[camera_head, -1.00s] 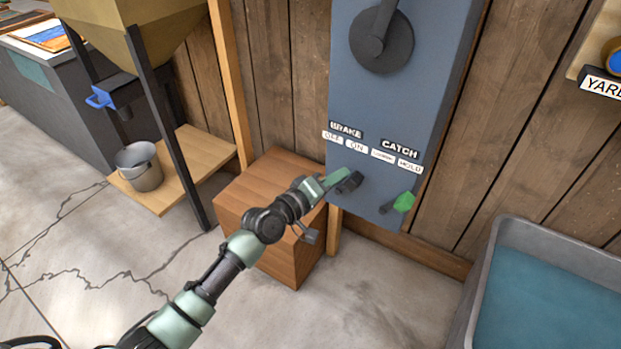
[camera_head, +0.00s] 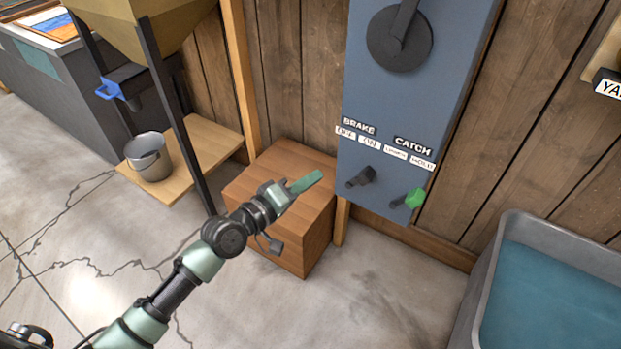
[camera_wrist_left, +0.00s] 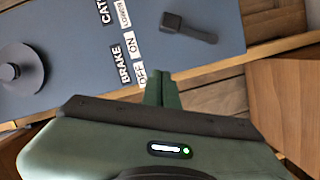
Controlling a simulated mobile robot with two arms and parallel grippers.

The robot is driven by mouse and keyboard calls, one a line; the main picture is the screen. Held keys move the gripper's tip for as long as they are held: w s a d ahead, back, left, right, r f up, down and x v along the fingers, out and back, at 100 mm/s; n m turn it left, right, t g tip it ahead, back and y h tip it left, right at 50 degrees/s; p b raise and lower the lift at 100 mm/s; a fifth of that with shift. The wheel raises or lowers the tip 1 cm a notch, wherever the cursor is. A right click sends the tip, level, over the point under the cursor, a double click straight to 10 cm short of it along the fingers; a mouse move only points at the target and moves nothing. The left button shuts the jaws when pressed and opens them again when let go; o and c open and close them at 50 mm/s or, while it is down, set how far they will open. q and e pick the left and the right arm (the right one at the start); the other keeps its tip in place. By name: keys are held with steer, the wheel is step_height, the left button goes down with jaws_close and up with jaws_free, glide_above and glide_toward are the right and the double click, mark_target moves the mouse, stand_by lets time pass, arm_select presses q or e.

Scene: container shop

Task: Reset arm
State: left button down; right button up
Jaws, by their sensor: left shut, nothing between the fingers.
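My left gripper (camera_head: 306,182) is shut and empty, with its green fingers together. It is in front of the wooden box and to the left of the blue-grey control panel, apart from the panel. In the left wrist view the shut fingers (camera_wrist_left: 162,90) point toward the panel (camera_wrist_left: 75,50). The panel (camera_head: 385,105) carries a dark BRAKE lever (camera_head: 361,177) and a green-tipped CATCH lever (camera_head: 413,198). The brake lever also shows in the left wrist view (camera_wrist_left: 188,28). My right gripper is not in view.
A wooden box (camera_head: 310,225) stands beneath and behind the left gripper. A metal bucket (camera_head: 149,157) sits on a wooden shelf (camera_head: 205,150) under a hopper at the left. A grey tub (camera_head: 468,290) with blue contents is at the lower right. Open concrete floor lies between.

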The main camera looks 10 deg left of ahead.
arm_select(q)
steer(key=shift+f, duration=0.1)
steer(key=s+a+f+m+g+y, duration=0.25)
steer(key=s+f, duration=0.45)
steer(key=f, duration=0.4)
steer(key=s+a+f+m+g+y, duration=0.25)
steer(key=s+f, duration=0.35)
steer(key=f, duration=0.6)
steer(key=s+a+f+m+g+y, duration=0.1)
steer(key=s+f+g+y, duration=0.15)
steer(key=s+f, duration=0.65)
steer(key=s+a+f+m+g+y, duration=0.1)
steer(key=s+a+f+m+g, duration=0.25)
steer(key=s+f, duration=0.6)
steer(key=s+a+r+g+p, duration=0.1)
steer(key=s+a+g+p, duration=0.1)
steer(key=s+p, duration=1.3)
steer(key=shift+s+a+r, duration=0.15)
steer(key=shift+s+r, duration=0.25)
steer(key=shift+s, duration=0.7)
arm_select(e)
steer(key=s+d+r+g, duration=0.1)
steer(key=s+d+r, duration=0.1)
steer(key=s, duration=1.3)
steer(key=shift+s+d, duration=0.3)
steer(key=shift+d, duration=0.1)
arm_select(q)
steer(key=shift+n+y, duration=0.25)
